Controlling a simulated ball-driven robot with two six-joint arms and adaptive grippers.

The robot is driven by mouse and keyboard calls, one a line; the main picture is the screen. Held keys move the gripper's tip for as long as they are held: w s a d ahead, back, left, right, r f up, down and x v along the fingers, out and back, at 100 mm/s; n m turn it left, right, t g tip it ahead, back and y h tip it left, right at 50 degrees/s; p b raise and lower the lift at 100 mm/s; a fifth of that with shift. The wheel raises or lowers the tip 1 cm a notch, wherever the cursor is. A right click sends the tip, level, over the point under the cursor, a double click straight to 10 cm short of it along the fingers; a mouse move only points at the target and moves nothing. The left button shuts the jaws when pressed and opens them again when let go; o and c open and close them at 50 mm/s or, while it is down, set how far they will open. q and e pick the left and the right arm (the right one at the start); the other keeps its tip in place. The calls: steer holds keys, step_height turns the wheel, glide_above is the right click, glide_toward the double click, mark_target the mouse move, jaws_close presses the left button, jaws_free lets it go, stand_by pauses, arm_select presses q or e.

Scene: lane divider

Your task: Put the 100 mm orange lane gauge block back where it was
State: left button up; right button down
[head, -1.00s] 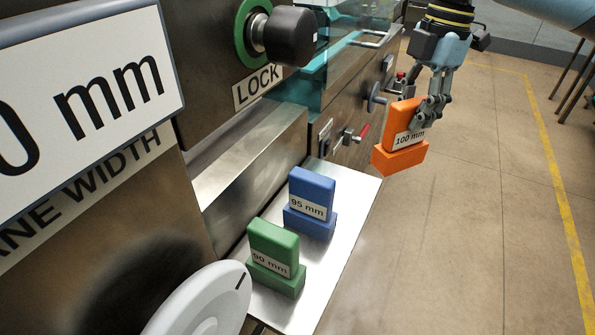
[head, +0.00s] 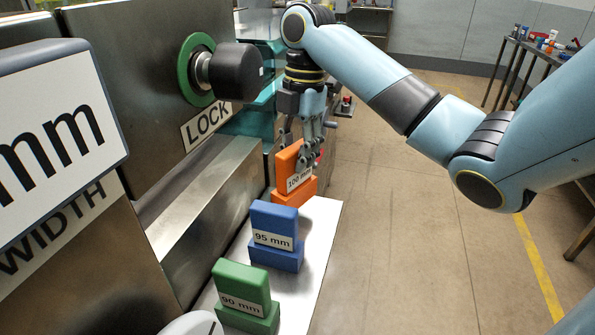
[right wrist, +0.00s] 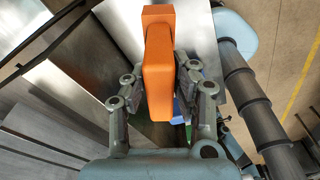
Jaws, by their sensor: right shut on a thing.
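The orange 100 mm gauge block (head: 290,184) is at the far end of the metal shelf (head: 315,240), upright, behind the blue block in the head view. My right gripper (head: 303,160) is shut on its upper part from above. In the right wrist view the orange block (right wrist: 158,75) sits between the two fingers (right wrist: 160,95). I cannot tell whether its base touches the shelf. The blue 95 mm block (head: 274,232) and the green 90 mm block (head: 242,292) stand on the shelf nearer to me. My left gripper is not in view.
A black lock knob (head: 237,72) with a green ring juts out above the shelf, left of my right gripper. A steel ledge (head: 200,200) runs along the shelf's left side. Open floor lies to the right.

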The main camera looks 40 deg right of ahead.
step_height(320, 180, down, 3)
steer(key=shift+s+f, duration=0.1)
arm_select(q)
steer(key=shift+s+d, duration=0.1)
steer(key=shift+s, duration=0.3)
arm_select(e)
steer(key=shift+f, duration=0.35)
steer(key=shift+f, duration=0.15)
steer(key=c, duration=1.1)
jaws_free()
steer(key=shift+o, duration=0.2)
steer(key=r, duration=0.4)
steer(key=shift+d+r, duration=0.3)
steer(key=shift+r, duration=0.05)
steer(key=r+p, duration=0.4)
steer(key=r, duration=0.1)
steer(key=r+p, duration=0.2)
steer(key=shift+d+r, duration=0.3)
steer(key=shift+d, duration=0.1)
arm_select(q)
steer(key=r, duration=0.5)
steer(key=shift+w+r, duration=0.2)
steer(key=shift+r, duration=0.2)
